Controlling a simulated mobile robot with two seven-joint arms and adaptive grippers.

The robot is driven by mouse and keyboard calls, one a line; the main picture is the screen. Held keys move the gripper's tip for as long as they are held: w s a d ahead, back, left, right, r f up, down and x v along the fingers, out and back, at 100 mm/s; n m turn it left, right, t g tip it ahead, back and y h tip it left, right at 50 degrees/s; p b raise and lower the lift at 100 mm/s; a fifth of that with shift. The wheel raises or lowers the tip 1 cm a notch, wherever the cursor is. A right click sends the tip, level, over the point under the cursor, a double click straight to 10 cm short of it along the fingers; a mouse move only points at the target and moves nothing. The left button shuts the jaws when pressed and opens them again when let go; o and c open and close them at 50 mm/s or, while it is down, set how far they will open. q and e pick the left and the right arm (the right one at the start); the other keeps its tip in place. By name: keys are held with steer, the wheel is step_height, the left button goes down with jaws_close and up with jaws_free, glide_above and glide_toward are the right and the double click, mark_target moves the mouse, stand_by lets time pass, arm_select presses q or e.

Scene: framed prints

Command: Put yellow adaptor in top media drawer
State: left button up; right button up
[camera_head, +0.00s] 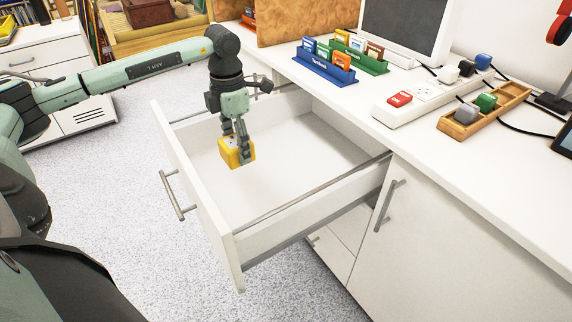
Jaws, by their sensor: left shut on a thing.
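The yellow adaptor (232,152) is a small yellow block held by my left gripper (240,147). The gripper points down and is shut on the adaptor. Both are over the inside of an open white drawer (290,140), close to its front panel. I cannot tell whether the adaptor touches the drawer floor. The drawer is pulled well out of the white cabinet, and its visible floor is empty. Its bar handle (172,195) is on the outside of the front panel. My right gripper is not in view.
The countertop holds a white power strip (425,97), a wooden tray (490,110) with adaptors, blue and green card racks (325,66) and a monitor (405,30). A closed cabinet door with a handle (388,206) is beside the drawer. Grey floor is open at left.

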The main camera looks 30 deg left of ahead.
arm_select(q)
glide_above(277, 171)
step_height(277, 171, down, 6)
steer(key=shift+s+f, duration=0.1)
step_height(277, 171, down, 4)
steer(key=shift+r+p, duration=0.15)
steer(key=shift+p, duration=0.15)
steer(key=shift+f, duration=0.25)
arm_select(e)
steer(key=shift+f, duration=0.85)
arm_select(q)
steer(key=o, duration=0.9)
steer(key=shift+f, duration=0.1)
steer(key=o, duration=0.5)
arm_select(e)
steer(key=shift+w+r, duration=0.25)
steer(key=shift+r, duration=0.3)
